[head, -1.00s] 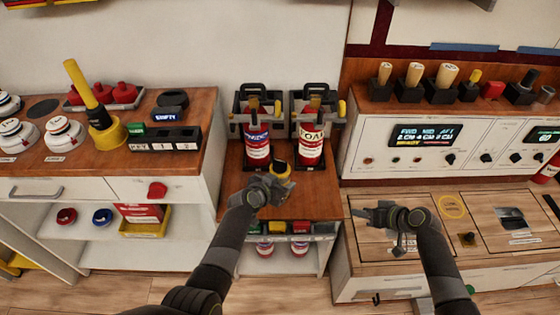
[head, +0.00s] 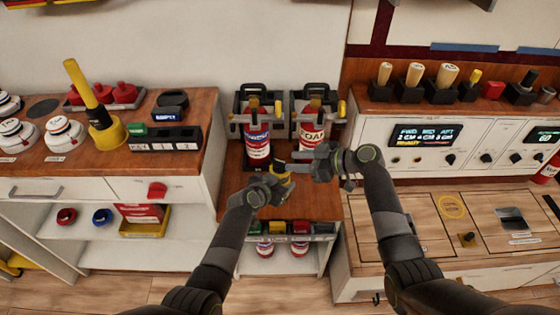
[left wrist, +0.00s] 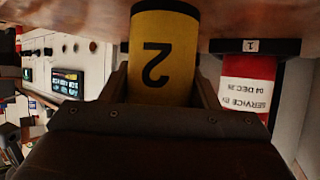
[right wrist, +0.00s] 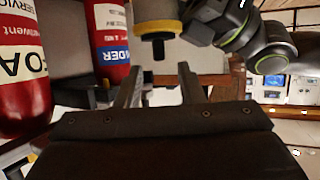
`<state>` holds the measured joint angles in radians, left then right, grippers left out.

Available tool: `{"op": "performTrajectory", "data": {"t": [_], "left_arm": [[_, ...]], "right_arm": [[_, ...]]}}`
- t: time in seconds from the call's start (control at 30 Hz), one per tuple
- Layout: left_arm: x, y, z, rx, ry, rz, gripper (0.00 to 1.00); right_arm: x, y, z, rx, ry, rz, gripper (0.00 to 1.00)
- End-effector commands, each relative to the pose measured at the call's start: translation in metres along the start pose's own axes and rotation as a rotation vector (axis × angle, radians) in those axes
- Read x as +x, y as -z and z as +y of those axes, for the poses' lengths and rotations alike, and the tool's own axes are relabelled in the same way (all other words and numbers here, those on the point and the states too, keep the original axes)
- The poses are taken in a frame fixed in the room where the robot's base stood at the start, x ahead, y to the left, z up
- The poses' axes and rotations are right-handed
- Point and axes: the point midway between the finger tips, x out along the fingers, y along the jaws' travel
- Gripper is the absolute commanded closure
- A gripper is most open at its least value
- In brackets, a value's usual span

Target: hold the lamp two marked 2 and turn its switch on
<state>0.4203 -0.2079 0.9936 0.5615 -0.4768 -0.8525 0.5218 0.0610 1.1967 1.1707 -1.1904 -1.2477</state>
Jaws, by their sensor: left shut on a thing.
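Lamp two (head: 285,181) is a small cylinder with a yellow band, held above the front of the wooden stand. Its upside-down black 2 fills the top middle of the left wrist view (left wrist: 163,55). My left gripper (head: 274,185) is shut on it, one finger on each side. In the right wrist view the lamp (right wrist: 158,27) shows a yellow rim with a short black stub (right wrist: 158,49), seemingly its switch, pointing at my right gripper. My right gripper (right wrist: 160,82) is open and empty, its fingers apart and just short of the stub. The head view shows it (head: 303,164) right of the lamp.
Two red extinguishers, one powder (head: 257,146) and one foam (head: 311,135), stand close behind the grippers. A row of coloured blocks (head: 280,228) lines a shelf below. A control panel (head: 420,140) is at the right, and a counter with detectors (head: 64,134) at the left.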

Motion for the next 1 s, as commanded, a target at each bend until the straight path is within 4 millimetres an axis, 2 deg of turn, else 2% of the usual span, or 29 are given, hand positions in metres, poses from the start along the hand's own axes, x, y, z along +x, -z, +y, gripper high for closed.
{"op": "performTrajectory", "data": {"t": [0.17,0.33,0.5,0.8,1.0], "left_arm": [[0.0,0.002,0.0,0.001,0.001,0.003,0.89],[0.0,0.002,0.0,0.001,0.001,0.003,0.89],[0.0,0.002,0.0,0.001,0.001,0.003,0.89],[0.0,0.002,0.0,0.001,0.001,0.003,0.89],[0.0,0.002,0.0,0.001,0.001,0.003,0.89]], "right_arm": [[0.032,0.0,-0.001,0.003,0.002,0.0,0.65],[0.049,0.0,0.0,0.002,0.0,0.0,0.65],[0.058,0.0,0.001,0.002,-0.002,0.0,0.65],[0.059,-0.001,0.0,0.001,-0.002,-0.001,0.65],[0.059,-0.001,0.0,0.002,-0.002,-0.001,0.9]]}}
